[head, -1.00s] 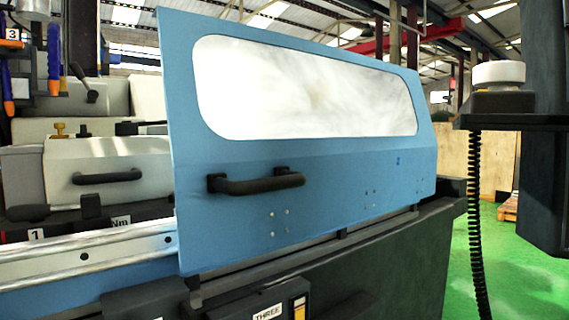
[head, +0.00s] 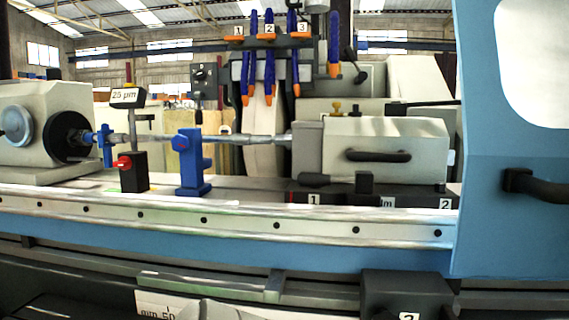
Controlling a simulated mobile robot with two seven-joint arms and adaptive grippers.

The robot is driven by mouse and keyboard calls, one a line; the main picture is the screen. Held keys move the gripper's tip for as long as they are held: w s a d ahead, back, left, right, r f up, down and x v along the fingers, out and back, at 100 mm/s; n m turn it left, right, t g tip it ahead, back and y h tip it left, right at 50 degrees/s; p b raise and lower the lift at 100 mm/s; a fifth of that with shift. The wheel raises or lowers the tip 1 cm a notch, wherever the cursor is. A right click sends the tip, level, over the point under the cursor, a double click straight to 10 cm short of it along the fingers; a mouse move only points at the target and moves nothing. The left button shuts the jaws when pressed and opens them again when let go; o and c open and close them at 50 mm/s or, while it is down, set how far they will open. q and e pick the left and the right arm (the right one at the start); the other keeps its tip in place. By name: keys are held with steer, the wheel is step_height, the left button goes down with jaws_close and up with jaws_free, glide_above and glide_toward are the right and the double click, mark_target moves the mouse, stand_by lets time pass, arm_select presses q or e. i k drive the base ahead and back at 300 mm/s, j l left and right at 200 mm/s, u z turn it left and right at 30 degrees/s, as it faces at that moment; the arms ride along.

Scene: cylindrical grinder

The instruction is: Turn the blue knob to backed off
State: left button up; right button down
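A blue upright post (head: 192,165) stands on the machine table in front of the long grey workpiece (head: 240,139). A small round blue face (head: 181,143) near its top may be the blue knob. It is too small to tell its setting. A blue clamp (head: 106,145) sits around the workpiece's left end, beside the dark chuck (head: 71,138). A black block with a red knob (head: 123,163) stands between the clamp and the post, under a "25 µm" sign (head: 127,96). Neither of my grippers is in view.
The pale tailstock (head: 380,150) with a black handle stands right of the workpiece. Several blue hoses with orange tips (head: 269,75) hang above. The blue door (head: 510,150) is at the right, leaving the work area open. A metal rail (head: 250,222) runs along the front.

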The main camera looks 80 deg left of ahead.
mark_target(180, 143)
steer(key=u, duration=3.1)
